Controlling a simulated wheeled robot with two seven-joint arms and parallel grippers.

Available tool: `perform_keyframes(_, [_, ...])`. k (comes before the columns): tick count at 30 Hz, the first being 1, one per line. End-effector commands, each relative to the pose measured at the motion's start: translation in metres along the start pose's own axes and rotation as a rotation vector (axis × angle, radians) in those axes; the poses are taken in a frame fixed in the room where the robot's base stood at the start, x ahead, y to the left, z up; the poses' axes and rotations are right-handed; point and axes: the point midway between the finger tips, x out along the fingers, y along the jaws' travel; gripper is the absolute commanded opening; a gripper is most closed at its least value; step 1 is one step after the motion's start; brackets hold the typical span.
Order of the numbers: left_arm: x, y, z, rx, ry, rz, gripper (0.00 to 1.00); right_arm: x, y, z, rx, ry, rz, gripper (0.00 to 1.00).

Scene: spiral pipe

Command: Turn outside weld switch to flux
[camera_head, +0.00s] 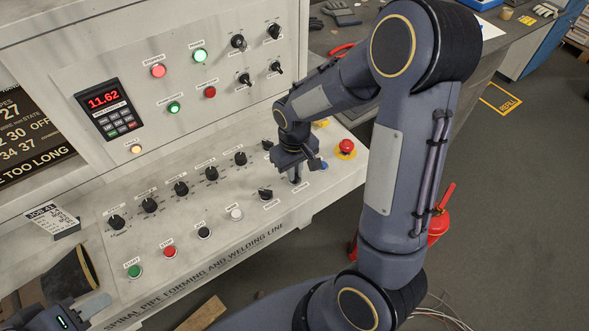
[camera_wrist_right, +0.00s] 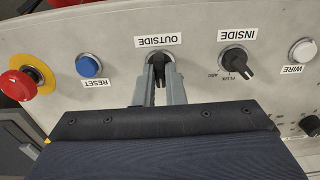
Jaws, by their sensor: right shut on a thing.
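The outside weld switch (camera_wrist_right: 160,68) is a black rotary knob above the grey fingers in the right wrist view, with an upside-down OUTSIDE label. My right gripper (camera_wrist_right: 160,85) is shut on this knob, one finger on each side. The fingers hide its FLUX and ARC marks. In the head view my right gripper (camera_head: 295,178) reaches down onto the console and covers the switch. My left gripper (camera_head: 82,312) is at the lower left of the head view, partly cut off, and its opening is unclear.
The inside switch (camera_wrist_right: 238,65) and white wire button (camera_wrist_right: 303,51) are to the right in the wrist view. The blue reset button (camera_wrist_right: 89,66) and red emergency stop (camera_wrist_right: 20,84) are to the left. More black knobs (camera_head: 181,188) line the console.

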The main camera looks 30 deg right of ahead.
Motion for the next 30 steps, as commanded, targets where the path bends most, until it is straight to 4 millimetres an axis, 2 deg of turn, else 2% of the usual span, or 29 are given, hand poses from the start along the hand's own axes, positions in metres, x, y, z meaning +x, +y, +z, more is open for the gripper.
perform_keyframes(2, [0.000,0.000,0.000,0.000,0.000,0.000,0.36,-0.001,0.000,-0.001,0.001,0.002,0.000,0.00])
perform_keyframes(3, [0.000,0.000,0.000,0.000,0.000,0.000,0.36,-0.001,0.000,-0.001,0.001,0.002,0.000,0.14])
perform_keyframes(7, [0.000,0.000,0.000,0.000,0.000,0.000,0.36,-0.001,0.000,0.000,0.001,0.001,0.000,0.31])
perform_keyframes(17, [0.000,0.000,0.000,0.000,0.000,0.000,0.36,-0.003,0.000,-0.001,0.001,0.002,0.000,0.32])
perform_keyframes(20, [0.001,0.000,0.000,0.000,0.000,0.000,0.36,-0.014,0.000,-0.001,0.002,0.006,0.000,0.32])
perform_keyframes(30, [0.002,-0.001,0.001,0.000,0.000,0.000,0.36,-0.068,0.000,-0.001,0.002,0.006,0.000,0.32])
